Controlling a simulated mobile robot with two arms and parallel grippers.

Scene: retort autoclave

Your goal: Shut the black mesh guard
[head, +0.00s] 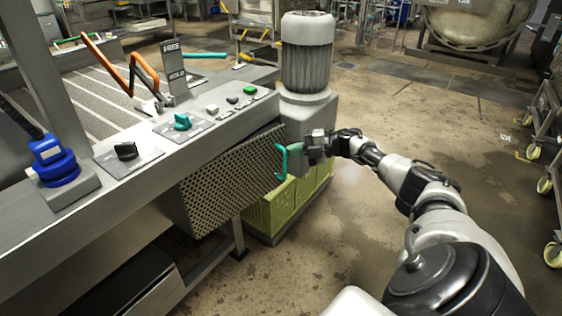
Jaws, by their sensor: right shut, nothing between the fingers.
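The black mesh guard (228,182) is a dark perforated panel below the front edge of the grey control ledge. It stands slanted out from the machine's side, not flush under the ledge as far as I can see. A teal hooked handle (282,163) is at its right end. My right gripper (308,151) is shut and empty, right beside the handle; I cannot tell whether it touches it. My left gripper is not in view.
The ledge carries a blue knob (54,160), a black knob (126,151) and a teal knob (182,121). A grey motor (307,55) stands behind the guard, with yellow-green crates (270,211) below. Wheeled racks (546,130) stand at right. The floor (420,110) between is open.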

